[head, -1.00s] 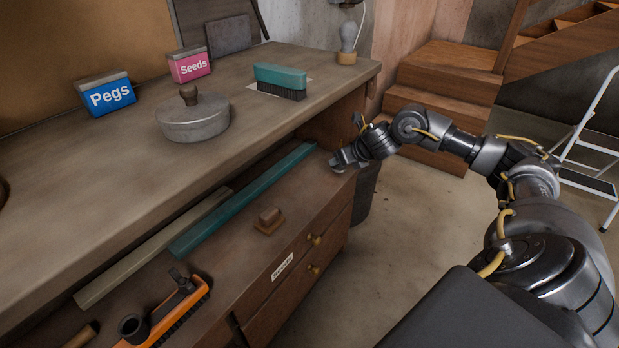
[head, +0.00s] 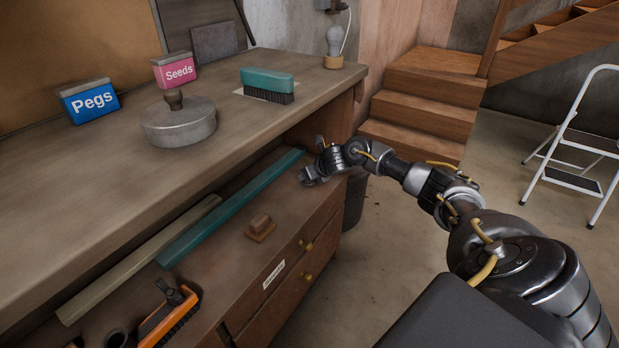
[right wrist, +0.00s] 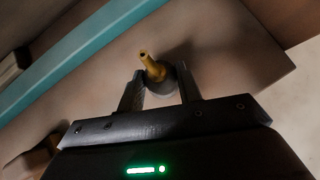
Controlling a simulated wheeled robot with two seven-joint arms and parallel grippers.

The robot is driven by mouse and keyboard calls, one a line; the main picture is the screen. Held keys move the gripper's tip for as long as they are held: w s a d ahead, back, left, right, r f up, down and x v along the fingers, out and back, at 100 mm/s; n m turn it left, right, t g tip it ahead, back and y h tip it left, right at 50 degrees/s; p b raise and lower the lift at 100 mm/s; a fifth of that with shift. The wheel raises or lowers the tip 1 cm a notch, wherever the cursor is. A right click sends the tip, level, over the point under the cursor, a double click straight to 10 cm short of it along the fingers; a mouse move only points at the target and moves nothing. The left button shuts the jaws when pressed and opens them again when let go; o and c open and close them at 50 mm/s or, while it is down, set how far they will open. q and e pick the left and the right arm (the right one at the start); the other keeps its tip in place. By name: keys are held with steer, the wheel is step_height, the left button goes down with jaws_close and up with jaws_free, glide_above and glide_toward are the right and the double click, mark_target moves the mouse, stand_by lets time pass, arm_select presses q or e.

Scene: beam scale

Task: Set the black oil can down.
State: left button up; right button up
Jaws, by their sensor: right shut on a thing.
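The oil can (right wrist: 158,85) shows in the right wrist view, dark with a brass spout (right wrist: 150,65), between the two fingers of my right gripper. My right gripper (right wrist: 160,92) is shut on the can. In the head view my right gripper (head: 308,178) is at the right end of the lower wooden shelf (head: 225,250), close to the end of the teal bar (head: 235,208). The can is not discernible in the head view, and I cannot tell if its base touches the shelf. My left gripper is not in view.
A small wooden block (head: 261,226) sits on the shelf left of my gripper. A pale bar (head: 140,260) and an orange tool (head: 170,318) lie farther left. The upper worktop (head: 110,205) overhangs behind, holding a lidded pot (head: 180,125) and a brush (head: 267,85).

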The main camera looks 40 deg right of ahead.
steer(key=shift+f, duration=0.5)
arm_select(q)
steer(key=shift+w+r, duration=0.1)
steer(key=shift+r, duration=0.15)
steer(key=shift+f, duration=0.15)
arm_select(e)
steer(key=o, duration=1)
steer(key=shift+f, duration=0.1)
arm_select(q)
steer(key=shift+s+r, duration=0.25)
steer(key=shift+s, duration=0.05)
arm_select(e)
steer(key=shift+r, duration=0.2)
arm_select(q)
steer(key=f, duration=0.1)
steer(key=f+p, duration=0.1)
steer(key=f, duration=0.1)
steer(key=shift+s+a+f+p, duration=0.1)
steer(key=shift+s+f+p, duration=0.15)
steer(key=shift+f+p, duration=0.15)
arm_select(e)
steer(key=d+v, duration=0.1)
steer(key=v, duration=1)
steer(key=shift+s+a+r, duration=0.3)
steer(key=shift+a+r, duration=0.05)
steer(key=shift+a, duration=0.1)
